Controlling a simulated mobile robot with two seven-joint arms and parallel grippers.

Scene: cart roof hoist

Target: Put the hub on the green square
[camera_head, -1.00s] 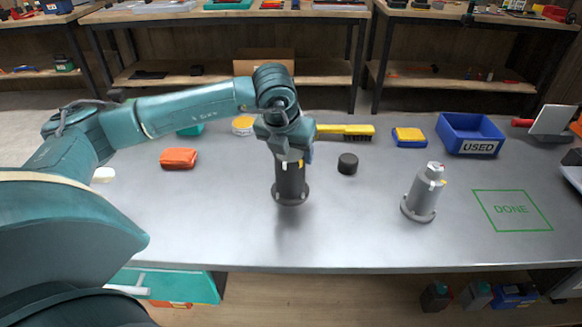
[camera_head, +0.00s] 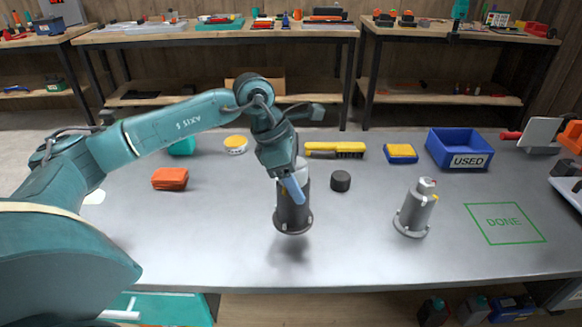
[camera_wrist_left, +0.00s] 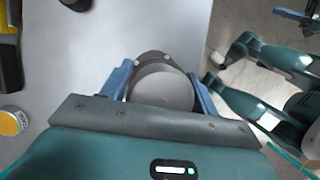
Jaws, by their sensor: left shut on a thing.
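A dark hub (camera_head: 293,217), a cylinder with a wide flange at its foot, is upright at the middle of the grey table. My left gripper (camera_head: 292,188) is shut on its upper part from above. In the left wrist view the hub's round grey end (camera_wrist_left: 162,88) lies between the two blue fingers. A shadow below the flange suggests the hub is slightly off the table. The green square (camera_head: 503,224), an outline marked DONE, is bare at the right. A lighter grey flanged part (camera_head: 414,212) stands between them. My right gripper is not seen.
A black round piece (camera_head: 340,181) lies right of the hub. An orange cloth (camera_head: 170,179) lies left. The table's front strip is clear.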

